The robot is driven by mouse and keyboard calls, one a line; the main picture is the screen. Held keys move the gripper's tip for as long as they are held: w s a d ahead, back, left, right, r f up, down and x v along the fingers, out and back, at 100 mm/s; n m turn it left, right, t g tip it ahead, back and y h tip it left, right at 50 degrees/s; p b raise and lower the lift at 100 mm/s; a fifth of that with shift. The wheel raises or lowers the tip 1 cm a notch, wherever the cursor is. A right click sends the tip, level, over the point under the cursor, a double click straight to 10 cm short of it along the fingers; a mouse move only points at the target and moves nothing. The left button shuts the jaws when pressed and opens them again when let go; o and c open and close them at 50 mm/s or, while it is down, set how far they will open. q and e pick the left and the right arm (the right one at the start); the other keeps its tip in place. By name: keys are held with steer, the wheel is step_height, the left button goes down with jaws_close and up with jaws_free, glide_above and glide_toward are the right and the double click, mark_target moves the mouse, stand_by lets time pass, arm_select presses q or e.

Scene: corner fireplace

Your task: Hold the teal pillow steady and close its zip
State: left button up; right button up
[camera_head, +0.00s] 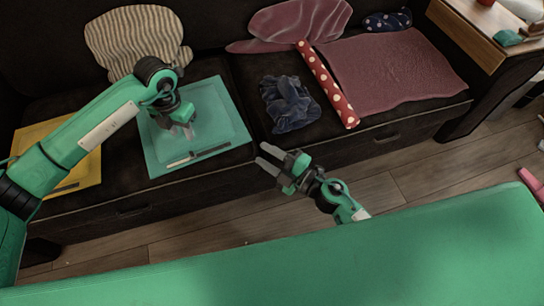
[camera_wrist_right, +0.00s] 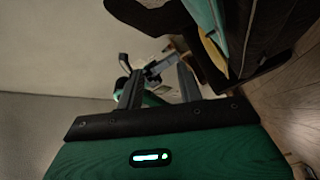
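The teal pillow (camera_head: 220,106) lies flat on the dark sofa seat in the head view. Its zip strip (camera_head: 198,156) runs along the front edge, with a pale piece near the left end. My right gripper (camera_head: 264,157) is open and empty, just right of the pillow's front right corner and in front of the sofa. Its spread fingers (camera_wrist_right: 162,88) show in the right wrist view, with part of the teal pillow (camera_wrist_right: 203,14) beyond.
A yellow pillow (camera_head: 62,150) lies left of the teal one. A striped cushion (camera_head: 135,40) leans on the backrest. Dark blue cloth (camera_head: 288,103), a red dotted roll (camera_head: 326,84) and a dusty-red cloth (camera_head: 390,70) lie to the right. A wooden side table (camera_head: 475,32) stands far right.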

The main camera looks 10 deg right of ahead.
mark_target(229, 149)
steer(key=w+d+f+n+g, duration=0.2)
steer(key=w+f+n+g, duration=0.25)
steer(key=f+n, duration=0.25)
steer(key=shift+h, duration=0.4)
steer(key=x, duration=0.9)
steer(key=s+x, duration=0.1)
steer(key=x, duration=0.3)
steer(key=shift+w+a+f, duration=0.15)
steer(key=shift+a+f, duration=0.1)
steer(key=shift+a, duration=0.2)
steer(key=shift+c, duration=0.5)
